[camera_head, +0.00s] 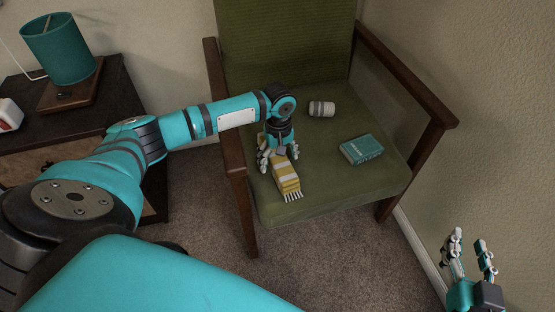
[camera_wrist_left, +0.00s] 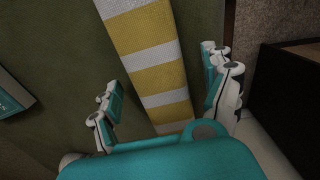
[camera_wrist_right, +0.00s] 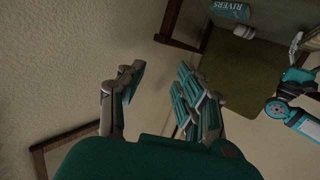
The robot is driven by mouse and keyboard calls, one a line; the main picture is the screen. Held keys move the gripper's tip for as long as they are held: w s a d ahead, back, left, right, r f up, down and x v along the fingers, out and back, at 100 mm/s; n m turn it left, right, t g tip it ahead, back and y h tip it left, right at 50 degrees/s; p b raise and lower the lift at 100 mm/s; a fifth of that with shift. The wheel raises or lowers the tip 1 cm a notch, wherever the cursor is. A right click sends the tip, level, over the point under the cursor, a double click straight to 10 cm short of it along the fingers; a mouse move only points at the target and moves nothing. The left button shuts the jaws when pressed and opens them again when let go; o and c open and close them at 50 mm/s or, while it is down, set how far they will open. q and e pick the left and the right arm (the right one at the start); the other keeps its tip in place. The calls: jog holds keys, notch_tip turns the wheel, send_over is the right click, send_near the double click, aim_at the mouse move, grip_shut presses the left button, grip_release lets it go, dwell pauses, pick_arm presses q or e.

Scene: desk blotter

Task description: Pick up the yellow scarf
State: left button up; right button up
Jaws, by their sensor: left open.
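The yellow scarf (camera_head: 287,180) is folded long and narrow, with white stripes and a white fringe. It lies on the green seat of an armchair (camera_head: 325,205), near the seat's left side. My left gripper (camera_head: 278,160) points down over the scarf's far end and hides part of it. In the left wrist view the scarf (camera_wrist_left: 152,62) runs between the two spread fingers (camera_wrist_left: 165,108), with a gap on each side. My right gripper (camera_head: 468,250) is open and empty at the lower right, away from the chair. Its spread fingers show in the right wrist view (camera_wrist_right: 155,100).
A teal book (camera_head: 361,149) lies on the seat to the right of the scarf. A pale rolled item (camera_head: 321,109) with dark bands lies farther back. Wooden armrests (camera_head: 408,75) flank the seat. A side table (camera_head: 75,118) with a teal lamp (camera_head: 59,48) stands left.

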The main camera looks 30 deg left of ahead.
pick_arm(q)
jog(key=c, duration=1.2)
jog(key=shift+c, duration=0.6)
jog(key=shift+r, duration=0.15)
